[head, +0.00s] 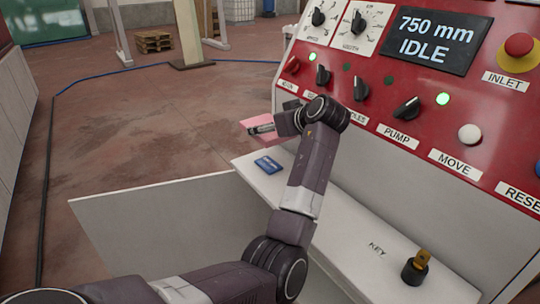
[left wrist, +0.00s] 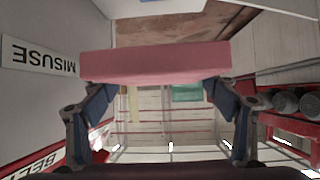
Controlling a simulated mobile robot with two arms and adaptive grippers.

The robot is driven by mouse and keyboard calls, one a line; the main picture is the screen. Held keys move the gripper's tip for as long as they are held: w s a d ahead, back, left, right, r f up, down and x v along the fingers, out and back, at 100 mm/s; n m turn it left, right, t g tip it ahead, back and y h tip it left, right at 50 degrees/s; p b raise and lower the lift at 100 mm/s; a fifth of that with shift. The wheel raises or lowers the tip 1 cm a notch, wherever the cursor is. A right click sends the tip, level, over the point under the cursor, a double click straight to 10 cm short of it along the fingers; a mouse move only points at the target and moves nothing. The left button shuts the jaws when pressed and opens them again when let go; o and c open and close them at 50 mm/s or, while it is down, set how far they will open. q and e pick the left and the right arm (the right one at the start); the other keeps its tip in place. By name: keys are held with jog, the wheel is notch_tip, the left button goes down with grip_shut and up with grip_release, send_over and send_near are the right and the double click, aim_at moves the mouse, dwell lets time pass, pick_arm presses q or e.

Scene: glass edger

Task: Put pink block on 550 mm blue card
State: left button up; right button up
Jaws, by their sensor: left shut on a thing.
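The pink block (head: 256,121) is held by my left gripper (head: 263,129) above the white ledge of the machine. In the left wrist view the pink block (left wrist: 155,62) spans between the two fingers of the left gripper (left wrist: 156,88), which is shut on it. A blue card (head: 268,165) lies flat on the ledge, below the block and near the ledge's left end. Its printing is too small to read. The block is apart from the card. My right gripper is not in view.
The red control panel (head: 450,120) with knobs and buttons rises right behind the ledge (head: 345,225). Its display (head: 424,40) reads 750 mm IDLE. A key (head: 417,267) stands at the ledge's near end, beside the KEY label. Open floor lies to the left.

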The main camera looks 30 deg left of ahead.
pick_arm(q)
jog(key=p, duration=0.1)
send_over(270, 165)
notch_tip(270, 165, down, 6)
jog(key=shift+w+a+f, duration=0.1)
jog(key=shift+f, duration=0.5)
notch_tip(270, 165, down, 4)
jog(key=shift+f+p, duration=0.1)
jog(key=shift+p, duration=0.35)
jog(key=o, duration=1.3)
